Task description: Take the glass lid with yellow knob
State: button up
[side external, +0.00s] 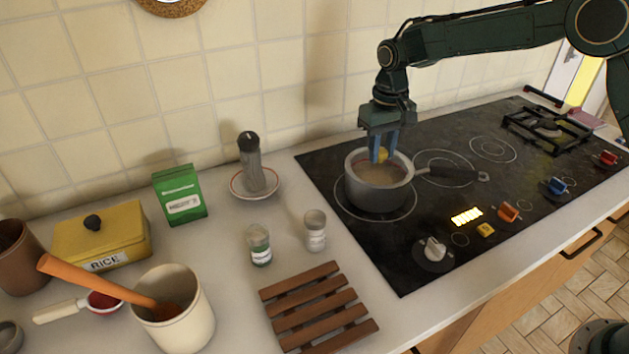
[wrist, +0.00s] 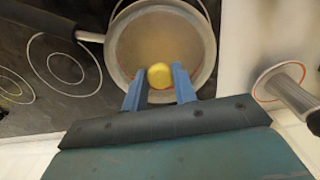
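The glass lid (wrist: 140,45) with a yellow knob (wrist: 159,76) lies on a grey saucepan (side external: 374,193) on the cooktop. In the side view the yellow knob (side external: 383,154) shows between the blue fingers. My gripper (side external: 381,157) points down over the pan from above. In the wrist view my gripper (wrist: 160,80) has its two blue fingers apart, one on each side of the knob. A gap shows between the knob and at least the left finger. The exact height of the fingertips against the knob is hard to tell.
The pan's handle (side external: 450,174) points right over the black cooktop (side external: 400,262). A grey grinder (side external: 251,163) stands on a saucer left of the pan. Two small jars and a slatted wooden trivet (side external: 315,308) are on the counter. The tiled wall is close behind.

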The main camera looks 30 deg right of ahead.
jog(key=c, duration=0.4)
jog(key=shift+r, duration=0.1)
jog(key=shift+c, duration=0.2)
jog(key=shift+r, duration=0.1)
jog(key=shift+r, duration=3.8)
jog(key=shift+d, duration=0.1)
